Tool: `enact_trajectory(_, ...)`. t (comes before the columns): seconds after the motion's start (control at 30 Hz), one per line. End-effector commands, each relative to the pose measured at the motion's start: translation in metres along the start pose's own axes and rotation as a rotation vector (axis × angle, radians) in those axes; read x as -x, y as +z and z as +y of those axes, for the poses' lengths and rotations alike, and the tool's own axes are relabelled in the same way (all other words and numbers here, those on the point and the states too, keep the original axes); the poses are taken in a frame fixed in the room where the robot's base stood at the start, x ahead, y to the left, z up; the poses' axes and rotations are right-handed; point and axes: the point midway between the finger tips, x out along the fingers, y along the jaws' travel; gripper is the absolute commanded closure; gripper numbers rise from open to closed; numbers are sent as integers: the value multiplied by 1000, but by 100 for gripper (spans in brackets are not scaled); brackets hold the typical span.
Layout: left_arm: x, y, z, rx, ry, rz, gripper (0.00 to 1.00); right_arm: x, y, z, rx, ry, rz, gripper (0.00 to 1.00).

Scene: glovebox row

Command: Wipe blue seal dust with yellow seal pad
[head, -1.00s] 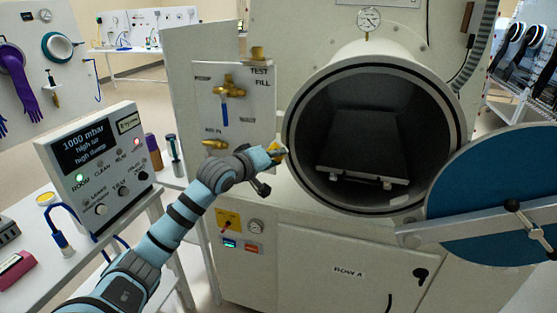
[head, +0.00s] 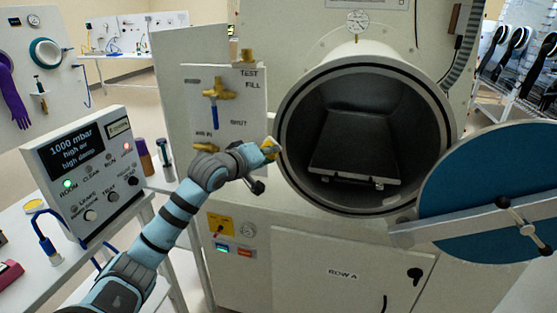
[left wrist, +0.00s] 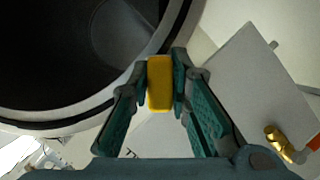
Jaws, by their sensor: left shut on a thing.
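My left gripper (head: 266,150) is shut on the yellow seal pad (left wrist: 160,84), which shows between the two fingers in the left wrist view. In the head view the pad (head: 271,148) is at the left edge of the round chamber opening, close to its rim seal (head: 284,112). I cannot tell whether the pad touches the rim. No blue dust can be made out on the seal in these frames. The round door (head: 497,195) stands open at the right, with a blue inner face. My right gripper is not in view.
Inside the chamber is a dark tray (head: 352,143). Brass valves (head: 217,95) stick out of the panel left of the opening. A control box (head: 86,170) stands on the white table at left. The door's bar (head: 450,224) crosses the lower right.

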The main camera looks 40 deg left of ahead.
Motion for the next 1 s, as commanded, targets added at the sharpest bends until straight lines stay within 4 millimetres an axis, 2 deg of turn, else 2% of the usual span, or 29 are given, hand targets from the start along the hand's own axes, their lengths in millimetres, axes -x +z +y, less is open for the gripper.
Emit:
enact_trajectory(0.1, 2, -3, -3, 0, 0, 0, 100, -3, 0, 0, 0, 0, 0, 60)
enact_trajectory(0.3, 5, -11, 8, 1, 1, 0, 100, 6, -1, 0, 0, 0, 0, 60)
enact_trajectory(0.67, -3, 15, 34, 3, 3, -2, 100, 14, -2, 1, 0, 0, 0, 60)
enact_trajectory(1.0, -2, 18, 34, 0, 0, -1, 100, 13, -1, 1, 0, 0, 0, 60)
